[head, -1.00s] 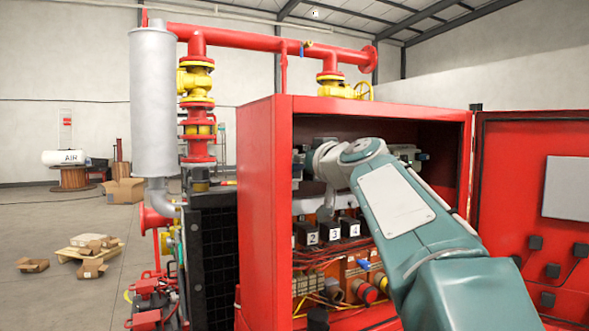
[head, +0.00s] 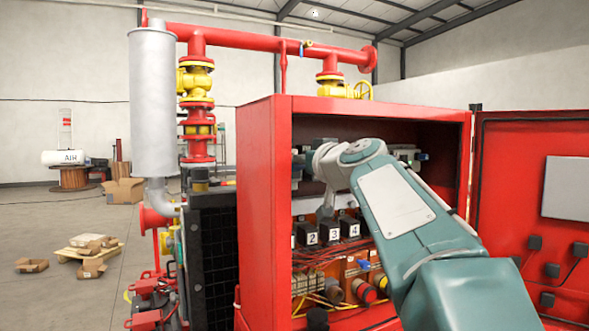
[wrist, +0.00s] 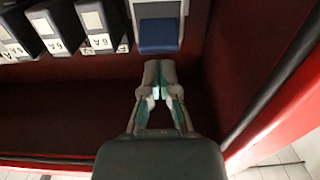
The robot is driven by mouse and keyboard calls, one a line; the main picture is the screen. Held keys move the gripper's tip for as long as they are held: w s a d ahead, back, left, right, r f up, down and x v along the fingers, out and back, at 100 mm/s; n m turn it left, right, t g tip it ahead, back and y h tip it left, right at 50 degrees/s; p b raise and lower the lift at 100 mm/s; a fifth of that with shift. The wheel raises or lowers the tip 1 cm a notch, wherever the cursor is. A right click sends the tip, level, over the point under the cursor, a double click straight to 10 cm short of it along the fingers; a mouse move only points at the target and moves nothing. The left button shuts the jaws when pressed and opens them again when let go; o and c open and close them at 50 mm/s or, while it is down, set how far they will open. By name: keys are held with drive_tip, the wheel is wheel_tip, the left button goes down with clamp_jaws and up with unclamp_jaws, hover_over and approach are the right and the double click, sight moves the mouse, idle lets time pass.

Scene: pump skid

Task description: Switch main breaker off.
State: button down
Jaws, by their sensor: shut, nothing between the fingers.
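In the wrist view my gripper (wrist: 160,70) is shut and empty. Its fingertips sit right at the lower edge of a blue lever (wrist: 158,36) on a pale switch unit (wrist: 158,8), which looks like the main breaker. I cannot tell whether the tips touch it. No label on this unit shows. In the head view my arm reaches into the open red cabinet (head: 256,200), and its links hide much of the inside; the fingertips cannot be made out there.
Smaller breakers labelled 6A (wrist: 95,22) stand left of the blue lever. The cabinet's red side wall (wrist: 290,90) is close on the right. Numbered black units (head: 331,231) and wiring lie lower in the cabinet. The open door (head: 530,200) stands at the right.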

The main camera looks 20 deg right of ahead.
drive_tip(key=shift+f, duration=1.65)
drive_tip(key=s, duration=0.7)
drive_tip(key=shift+d+r, duration=0.15)
drive_tip(key=shift+r, duration=0.15)
drive_tip(key=shift+s, duration=0.1)
idle(0.5)
